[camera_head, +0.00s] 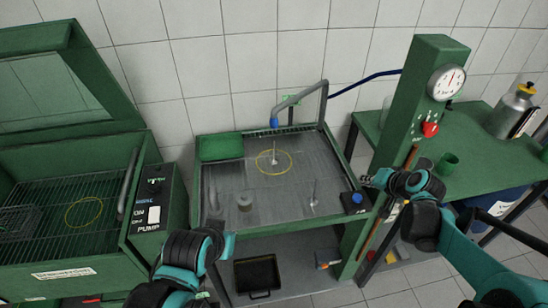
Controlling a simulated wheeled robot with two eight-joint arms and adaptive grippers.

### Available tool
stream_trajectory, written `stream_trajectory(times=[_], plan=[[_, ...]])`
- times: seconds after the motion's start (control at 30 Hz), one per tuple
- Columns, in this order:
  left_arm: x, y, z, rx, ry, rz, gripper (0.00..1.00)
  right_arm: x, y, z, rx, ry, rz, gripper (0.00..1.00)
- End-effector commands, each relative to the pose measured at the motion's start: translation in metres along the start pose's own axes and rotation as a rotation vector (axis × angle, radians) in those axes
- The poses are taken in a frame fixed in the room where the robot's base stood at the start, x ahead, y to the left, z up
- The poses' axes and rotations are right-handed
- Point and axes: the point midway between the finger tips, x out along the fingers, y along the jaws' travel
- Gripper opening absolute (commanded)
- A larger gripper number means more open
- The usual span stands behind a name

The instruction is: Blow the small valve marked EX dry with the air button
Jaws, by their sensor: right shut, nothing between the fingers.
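A small grey valve-like part (275,163) stands inside the yellow ring on the metal bench tray, below the blue-tipped air nozzle (274,123). Any EX mark is too small to read. The blue air button (357,197) sits on a dark box at the tray's front right corner. My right gripper (368,181) is shut and empty, just above and right of the button; I cannot tell whether it touches it. My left gripper (228,246) is low in front of the bench's left side, and its fingers do not show clearly.
Another thin upright part (313,194) and a short grey cylinder (244,202) stand on the tray (225,180). A green post with a gauge (446,83) rises at the right. The green washer cabinet (70,245) is at the left. A black bin (257,274) sits below the bench.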

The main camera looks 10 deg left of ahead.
Motion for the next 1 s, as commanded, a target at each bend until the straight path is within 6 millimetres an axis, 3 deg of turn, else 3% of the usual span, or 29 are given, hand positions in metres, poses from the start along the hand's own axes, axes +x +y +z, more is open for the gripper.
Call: stream_trajectory(times=[0.37, 0.7, 1.0], plan=[[-0.001, 0.000, -0.001, 0.000, 0.000, 0.000, 0.00, -0.001, -0.001, -0.001, 0.000, 0.000, 0.000, 0.00], [-0.028, 0.000, -0.020, 0.000, 0.000, 0.000, 0.00, -0.029, -0.021, -0.021, 0.000, 0.000, 0.000, 0.00], [-0.025, 0.000, -0.018, 0.000, 0.000, 0.000, 0.00, -0.026, -0.019, -0.019, 0.000, 0.000, 0.000, 0.00]])
